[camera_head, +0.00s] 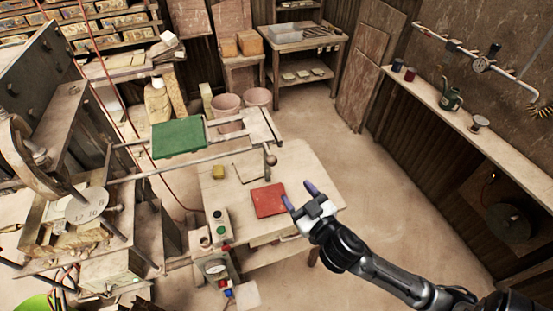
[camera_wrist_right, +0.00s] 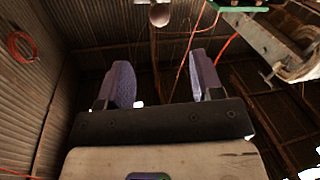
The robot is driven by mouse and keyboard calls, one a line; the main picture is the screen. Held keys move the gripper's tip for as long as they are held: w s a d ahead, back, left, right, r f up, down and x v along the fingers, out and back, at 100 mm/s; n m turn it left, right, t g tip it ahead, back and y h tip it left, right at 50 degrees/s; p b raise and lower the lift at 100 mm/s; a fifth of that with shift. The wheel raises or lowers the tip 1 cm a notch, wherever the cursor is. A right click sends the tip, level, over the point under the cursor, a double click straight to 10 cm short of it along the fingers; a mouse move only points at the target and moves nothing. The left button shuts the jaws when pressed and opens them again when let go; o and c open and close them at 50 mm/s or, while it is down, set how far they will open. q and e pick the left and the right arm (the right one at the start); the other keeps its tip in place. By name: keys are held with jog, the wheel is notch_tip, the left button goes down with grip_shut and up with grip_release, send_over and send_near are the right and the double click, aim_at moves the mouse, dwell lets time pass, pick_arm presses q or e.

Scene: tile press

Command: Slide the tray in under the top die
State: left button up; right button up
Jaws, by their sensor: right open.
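The sliding tray, a pale metal frame (camera_head: 262,127) on rails, stands out to the right of the press (camera_head: 75,115). A green slab (camera_head: 180,138) lies on it. A round ball knob (camera_head: 270,160) hangs at its near right corner; a knob also shows at the top of the right wrist view (camera_wrist_right: 160,15). My right gripper (camera_head: 297,194) is open and empty, with purple fingers, below and right of the knob and apart from it. The fingers also show in the wrist view (camera_wrist_right: 164,78). The top die cannot be made out clearly. My left gripper is not in view.
A table (camera_head: 240,200) under the tray holds a red tile (camera_head: 268,200) and a small yellow block (camera_head: 218,172). A button box (camera_head: 220,225) stands at its near left. A wall shelf (camera_head: 480,125) runs along the right. The floor between is clear.

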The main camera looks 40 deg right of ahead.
aim_at(275, 164)
jog(key=p+x, duration=0.3)
jog(key=x, duration=0.8)
jog(key=shift+w+r, duration=0.1)
jog(key=shift+w, duration=0.2)
jog(key=shift+x, duration=1.05)
jog(key=shift+c, duration=0.2)
grip_shut()
